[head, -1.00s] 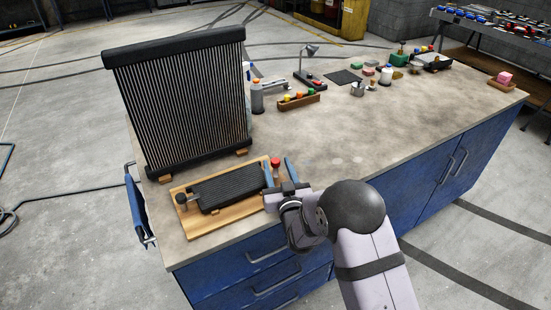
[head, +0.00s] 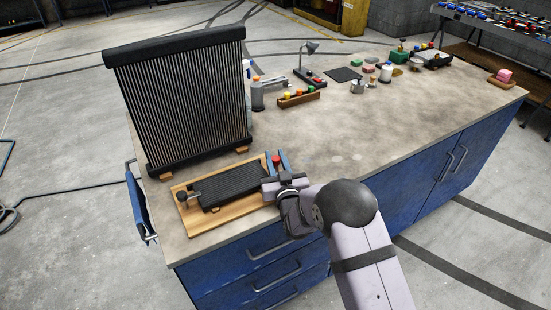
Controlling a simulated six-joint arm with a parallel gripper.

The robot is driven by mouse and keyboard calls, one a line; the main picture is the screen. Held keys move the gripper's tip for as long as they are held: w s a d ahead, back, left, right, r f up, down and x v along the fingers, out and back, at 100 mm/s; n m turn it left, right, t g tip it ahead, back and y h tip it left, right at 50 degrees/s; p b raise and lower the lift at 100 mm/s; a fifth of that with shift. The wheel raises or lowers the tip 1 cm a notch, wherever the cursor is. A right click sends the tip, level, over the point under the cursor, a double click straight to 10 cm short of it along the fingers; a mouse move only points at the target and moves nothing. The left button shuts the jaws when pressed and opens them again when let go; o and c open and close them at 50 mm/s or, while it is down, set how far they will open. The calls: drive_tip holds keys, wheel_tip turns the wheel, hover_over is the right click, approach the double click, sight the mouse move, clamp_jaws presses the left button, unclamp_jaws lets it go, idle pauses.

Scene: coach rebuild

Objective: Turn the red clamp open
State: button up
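The red clamp (head: 276,159) is a small red knob at the right end of a dark ribbed block (head: 228,187), which lies on a wooden board (head: 211,221) near the bench's front left corner. My gripper (head: 277,161) reaches in from the front right. Its two blue fingers are close together, one on each side of the red knob, and appear shut on it. The lower part of the clamp is hidden behind my gripper.
A tall black finned radiator (head: 182,100) stands on wooden feet just behind the board. A grey bottle (head: 257,95), a wooden tray (head: 299,101) of coloured knobs and a lamp (head: 309,62) stand farther back. The middle of the bench (head: 370,130) is clear.

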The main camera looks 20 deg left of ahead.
drive_tip(key=shift+y+b, duration=0.3)
drive_tip(key=shift+w+d+n+g+y+b, duration=0.1)
drive_tip(key=shift+n+g+y+b, duration=0.35)
drive_tip(key=shift+n+b, duration=0.2)
drive_tip(key=shift+r+n+g+y+b, duration=0.1)
drive_tip(key=shift+n+g+y+b, duration=1.4)
drive_tip(key=shift+y, duration=0.45)
drive_tip(key=shift+g, duration=0.25)
drive_tip(key=o, duration=1.1)
drive_tip(key=shift+c, duration=0.2)
